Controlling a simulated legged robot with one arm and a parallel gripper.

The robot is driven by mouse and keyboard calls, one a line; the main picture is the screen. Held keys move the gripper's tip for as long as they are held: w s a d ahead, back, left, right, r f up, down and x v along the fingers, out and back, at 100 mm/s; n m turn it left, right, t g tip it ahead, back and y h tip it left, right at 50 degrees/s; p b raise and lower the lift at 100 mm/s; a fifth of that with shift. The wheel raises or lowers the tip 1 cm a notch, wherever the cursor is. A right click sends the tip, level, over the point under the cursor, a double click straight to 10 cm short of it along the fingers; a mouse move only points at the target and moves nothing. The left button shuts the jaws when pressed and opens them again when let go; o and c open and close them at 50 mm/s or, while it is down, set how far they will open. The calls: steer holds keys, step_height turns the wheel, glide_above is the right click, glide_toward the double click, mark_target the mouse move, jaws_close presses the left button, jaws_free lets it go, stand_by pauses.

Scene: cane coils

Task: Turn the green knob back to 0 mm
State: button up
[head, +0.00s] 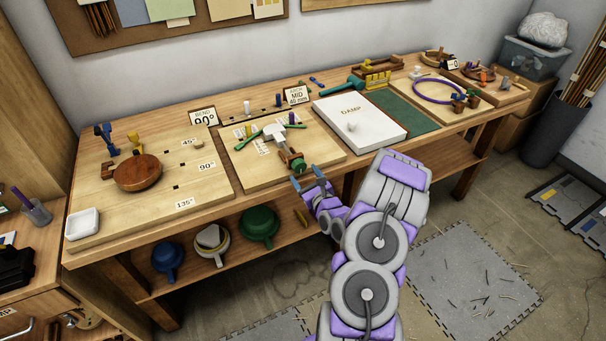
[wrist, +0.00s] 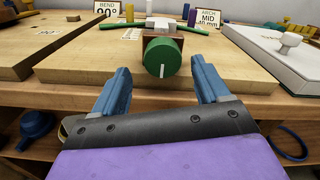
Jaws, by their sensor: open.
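The green knob (wrist: 162,57) faces me in the middle of the wrist view, at the front of a small fixture on a wooden board. A short white line on its face points down. The knob also shows in the head view (head: 298,164), at the board's front edge. My gripper (wrist: 163,82) is open, with blue fingers to the left and right below the knob. The fingers look short of the knob, and nothing is between them. In the head view my gripper (head: 309,182) is just in front of the knob. I cannot read a 0 mm mark.
A sign reading "ARCH MID 40 mm" (head: 296,95) stands behind the board. A bending board with a round wooden block (head: 138,173) lies left. A white lidded box (head: 372,133) marked "DAMP" lies right. The bench's front edge is close under my gripper.

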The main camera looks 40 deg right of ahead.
steer(key=shift+x, duration=0.95)
steer(key=shift+w, duration=0.25)
steer(key=shift+w+d+f, duration=0.1)
steer(key=shift+d+f, duration=0.05)
steer(key=shift+d, duration=0.35)
steer(key=shift+a, duration=0.4)
steer(key=c, duration=0.4)
steer(key=shift+d, duration=0.15)
steer(key=c, duration=0.6)
